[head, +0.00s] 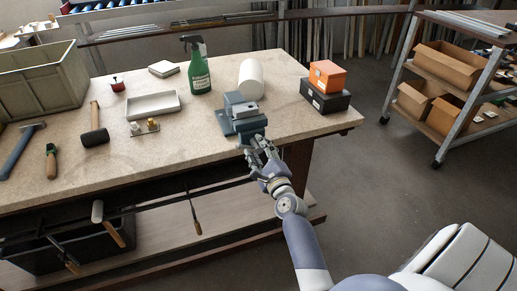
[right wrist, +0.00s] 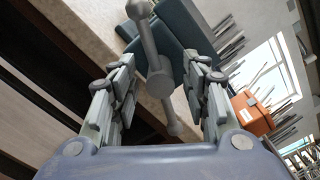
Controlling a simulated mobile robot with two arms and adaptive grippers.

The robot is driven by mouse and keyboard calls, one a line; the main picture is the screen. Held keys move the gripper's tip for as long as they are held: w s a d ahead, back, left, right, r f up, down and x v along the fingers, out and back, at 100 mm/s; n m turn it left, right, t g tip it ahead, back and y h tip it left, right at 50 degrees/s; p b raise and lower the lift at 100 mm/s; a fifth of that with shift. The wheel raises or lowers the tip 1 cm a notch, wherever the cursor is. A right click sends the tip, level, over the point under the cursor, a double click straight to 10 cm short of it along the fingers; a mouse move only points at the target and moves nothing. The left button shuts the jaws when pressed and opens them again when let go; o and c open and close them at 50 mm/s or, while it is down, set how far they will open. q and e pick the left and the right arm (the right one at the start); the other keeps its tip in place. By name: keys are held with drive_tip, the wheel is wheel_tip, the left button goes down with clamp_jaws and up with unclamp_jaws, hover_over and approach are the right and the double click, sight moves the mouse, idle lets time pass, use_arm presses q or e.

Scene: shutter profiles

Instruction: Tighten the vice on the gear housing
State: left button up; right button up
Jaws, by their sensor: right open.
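The blue-grey vice (head: 243,117) stands at the front edge of the workbench (head: 190,150). A small light-grey block (head: 244,109) sits at its jaws; I cannot tell if it is the gear housing. My right gripper (head: 259,150) is just in front of the vice, past the bench edge. In the right wrist view, the vice's grey handle bar with its screw head (right wrist: 158,75) lies between the fingers of my right gripper (right wrist: 162,95), which are apart on both sides of it. The vice body (right wrist: 188,28) shows behind. My left gripper is not in view.
Behind the vice stand a white roll (head: 251,78) and a green spray bottle (head: 198,68). Orange (head: 327,76) and black (head: 325,97) boxes stand to its right. A mallet (head: 95,130) and a tray (head: 153,106) lie left. Floor right of the bench is clear up to a shelf cart (head: 455,95).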

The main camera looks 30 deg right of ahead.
drive_tip(key=shift+w+d+f, duration=0.1)
drive_tip(key=shift+w+d, duration=0.05)
drive_tip(key=shift+w, duration=0.05)
drive_tip(key=shift+c, duration=0.6)
clamp_jaws()
drive_tip(key=m+p, duration=0.1)
drive_tip(key=m, duration=0.2)
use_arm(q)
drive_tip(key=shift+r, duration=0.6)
use_arm(e)
drive_tip(key=shift+m, duration=0.8)
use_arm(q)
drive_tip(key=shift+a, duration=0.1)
use_arm(e)
drive_tip(key=shift+o, duration=0.6)
unclamp_jaws()
